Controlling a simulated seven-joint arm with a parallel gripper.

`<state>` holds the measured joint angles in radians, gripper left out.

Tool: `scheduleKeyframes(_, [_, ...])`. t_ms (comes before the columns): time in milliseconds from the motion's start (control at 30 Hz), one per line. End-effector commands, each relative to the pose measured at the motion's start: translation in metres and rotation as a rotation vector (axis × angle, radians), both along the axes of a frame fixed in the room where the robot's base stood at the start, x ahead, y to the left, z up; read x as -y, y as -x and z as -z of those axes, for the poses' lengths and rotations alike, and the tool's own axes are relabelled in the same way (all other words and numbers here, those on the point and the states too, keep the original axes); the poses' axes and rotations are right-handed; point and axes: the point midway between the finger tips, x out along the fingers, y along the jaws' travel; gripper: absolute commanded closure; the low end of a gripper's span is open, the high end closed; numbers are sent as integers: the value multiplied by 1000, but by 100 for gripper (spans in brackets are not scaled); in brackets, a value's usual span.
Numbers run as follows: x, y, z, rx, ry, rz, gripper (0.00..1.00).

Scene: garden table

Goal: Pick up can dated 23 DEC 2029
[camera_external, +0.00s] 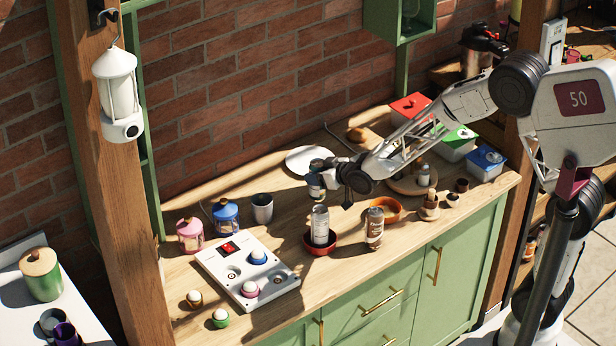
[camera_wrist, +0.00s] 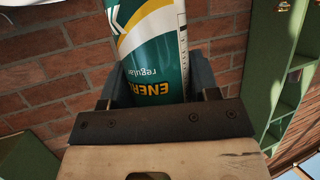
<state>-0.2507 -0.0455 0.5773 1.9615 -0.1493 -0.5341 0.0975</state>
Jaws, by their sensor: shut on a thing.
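My gripper (camera_external: 330,176) is above the middle of the wooden table. It is shut on a can (camera_external: 316,187), which shows small and partly covered in the external view. In the wrist view the can (camera_wrist: 152,45) is green, white and yellow, with upside-down "ENER…" and "regular" lettering. It sits between the two fingers of my gripper (camera_wrist: 156,85). No date is readable on it. A silver-grey can (camera_external: 320,224) stands in a red-brown bowl (camera_external: 320,249). A brown can or jar (camera_external: 374,230) stands to its right.
A white panel with buttons (camera_external: 222,267) lies at the left, with pink and blue jars (camera_external: 225,217) and a grey cup (camera_external: 262,208) behind it. An orange bowl (camera_external: 391,207) and lidded boxes (camera_external: 456,147) are to the right. A white plate (camera_external: 300,158) lies near the brick wall.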

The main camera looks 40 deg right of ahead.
Motion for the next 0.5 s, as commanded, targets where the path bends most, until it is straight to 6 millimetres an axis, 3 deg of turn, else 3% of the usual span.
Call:
scheduleKeyframes(200, [4,17,-2,1,0,0,76])
scheduleKeyframes(500, [6,23,-2,0,0,0,76])
